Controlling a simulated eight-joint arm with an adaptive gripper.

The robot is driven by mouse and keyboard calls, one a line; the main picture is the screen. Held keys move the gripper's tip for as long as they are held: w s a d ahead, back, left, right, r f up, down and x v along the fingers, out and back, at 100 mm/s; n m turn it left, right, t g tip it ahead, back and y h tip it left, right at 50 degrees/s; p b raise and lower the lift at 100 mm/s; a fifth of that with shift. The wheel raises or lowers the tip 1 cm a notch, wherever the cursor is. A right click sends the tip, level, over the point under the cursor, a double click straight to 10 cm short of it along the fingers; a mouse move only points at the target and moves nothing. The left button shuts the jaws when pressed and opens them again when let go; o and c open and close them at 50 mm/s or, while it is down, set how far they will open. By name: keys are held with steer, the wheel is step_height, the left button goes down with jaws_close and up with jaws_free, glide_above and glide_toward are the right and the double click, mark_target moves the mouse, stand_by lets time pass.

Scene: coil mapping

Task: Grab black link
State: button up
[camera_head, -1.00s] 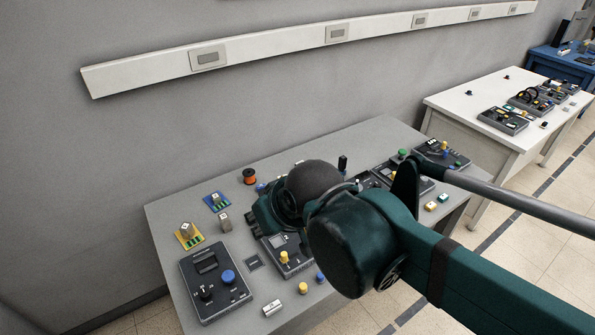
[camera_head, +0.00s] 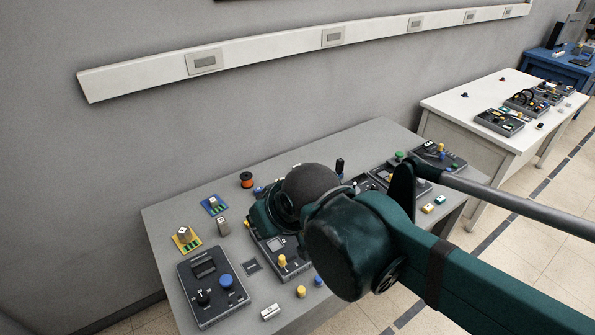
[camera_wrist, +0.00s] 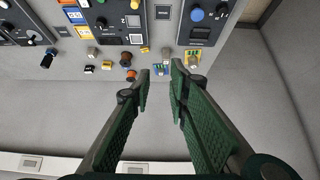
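In the wrist view, a small black block (camera_wrist: 89,69) lies on the grey table, left of my gripper (camera_wrist: 161,69); it may be the black link, but it is too small to be sure. A taller black piece (camera_wrist: 47,58) stands further left, and a black post shows in the head view (camera_head: 340,166) behind my arm. My gripper's two green fingers are apart with nothing between them, pointing toward the table items. In the head view, my arm hides the fingers and part of the table.
An orange spool (camera_head: 246,180), a blue board (camera_head: 214,205), a yellow board (camera_head: 186,240) and a grey block (camera_head: 223,227) stand on the grey table (camera_head: 165,222). Several dark device panels (camera_head: 213,288) line its front. The wall rises behind. A white table (camera_head: 450,105) stands to the right.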

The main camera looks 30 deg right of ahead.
steer(key=shift+w, duration=0.1)
steer(key=w+d+r+n+g+h, duration=0.1)
steer(key=w+d+r+n, duration=0.15)
steer(key=w, duration=0.35)
steer(key=w+d+r+n+g, duration=0.1)
steer(key=w+d+n, duration=0.1)
steer(key=w+d, duration=0.35)
steer(key=n+g+h, duration=0.4)
steer(key=n+g, duration=0.1)
steer(key=n, duration=1)
glide_above(299, 165)
steer(key=a, duration=0.3)
steer(key=shift+m, duration=0.25)
step_height(299, 165, down, 30)
steer(key=shift+s+f, duration=0.1)
steer(key=shift+x, duration=1.2)
